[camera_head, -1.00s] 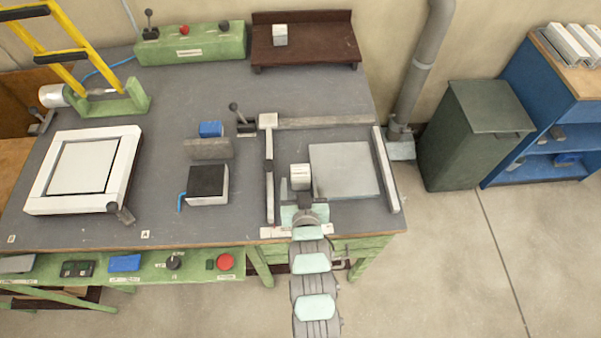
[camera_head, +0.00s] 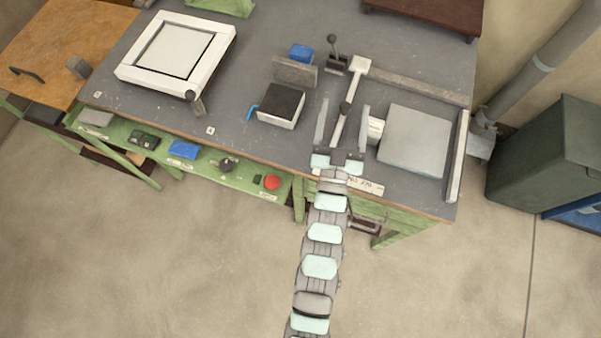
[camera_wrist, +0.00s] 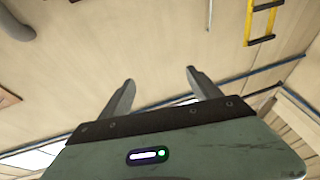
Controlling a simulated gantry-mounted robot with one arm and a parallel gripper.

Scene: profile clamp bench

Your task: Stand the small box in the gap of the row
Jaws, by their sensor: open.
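A small white box (camera_head: 376,130) with faint lines sits at the left edge of a flat grey plate (camera_head: 416,141) on the bench. The right finger of my gripper (camera_head: 342,104) hides part of it; I cannot tell whether they touch. In the wrist view my gripper (camera_wrist: 160,76) is also open and empty, facing the wall. I cannot make out a clear row with a gap.
A black-topped box (camera_head: 281,105), a grey block (camera_head: 294,71) and a blue block (camera_head: 301,53) stand to the left. A pale rail (camera_head: 458,155) bounds the right. The bench between the white frame (camera_head: 178,50) and blocks is clear.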

